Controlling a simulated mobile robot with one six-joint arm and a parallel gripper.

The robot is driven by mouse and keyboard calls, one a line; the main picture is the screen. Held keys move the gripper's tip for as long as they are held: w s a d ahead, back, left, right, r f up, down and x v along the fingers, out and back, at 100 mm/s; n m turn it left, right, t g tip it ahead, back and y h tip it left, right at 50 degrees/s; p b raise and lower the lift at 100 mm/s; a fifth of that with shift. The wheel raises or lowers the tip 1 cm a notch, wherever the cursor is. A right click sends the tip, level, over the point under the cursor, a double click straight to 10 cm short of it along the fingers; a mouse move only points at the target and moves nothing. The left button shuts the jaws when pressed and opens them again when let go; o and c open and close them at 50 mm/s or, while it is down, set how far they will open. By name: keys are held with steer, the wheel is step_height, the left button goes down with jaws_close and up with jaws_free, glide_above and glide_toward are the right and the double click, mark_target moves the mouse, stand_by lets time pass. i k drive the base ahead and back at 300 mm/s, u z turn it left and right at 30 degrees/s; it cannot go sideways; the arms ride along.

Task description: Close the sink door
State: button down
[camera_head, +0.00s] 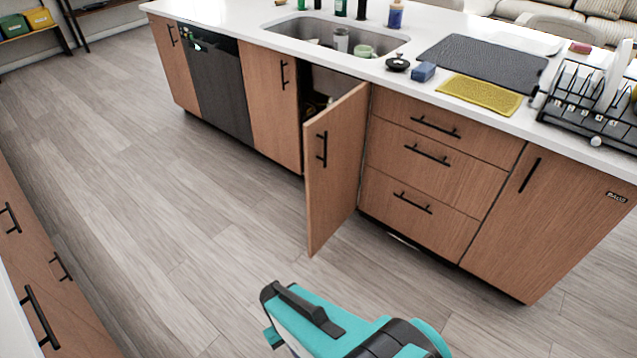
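The sink door (340,185) is a wooden cabinet door under the sink (335,35). It stands open, swung out from the island towards me, with its hinge side on the right by the drawers. Its black vertical handle (322,148) is on the outer face near the free left edge. The dark cabinet opening (325,85) shows to the left of the door, with some items inside that are hard to make out. A teal and black part of my arm (345,325) shows at the bottom, apart from the door. My gripper's fingers are not visible.
Drawers (425,155) stand right of the door, a closed cabinet door (270,105) and dark dishwasher (215,85) left. A dish rack (595,105) and mats are on the counter. Another cabinet (40,270) edges the left. The wooden floor (180,190) between is clear.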

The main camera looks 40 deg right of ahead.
mark_target(333, 145)
steer(key=i, duration=0.9)
steer(key=u, duration=0.05)
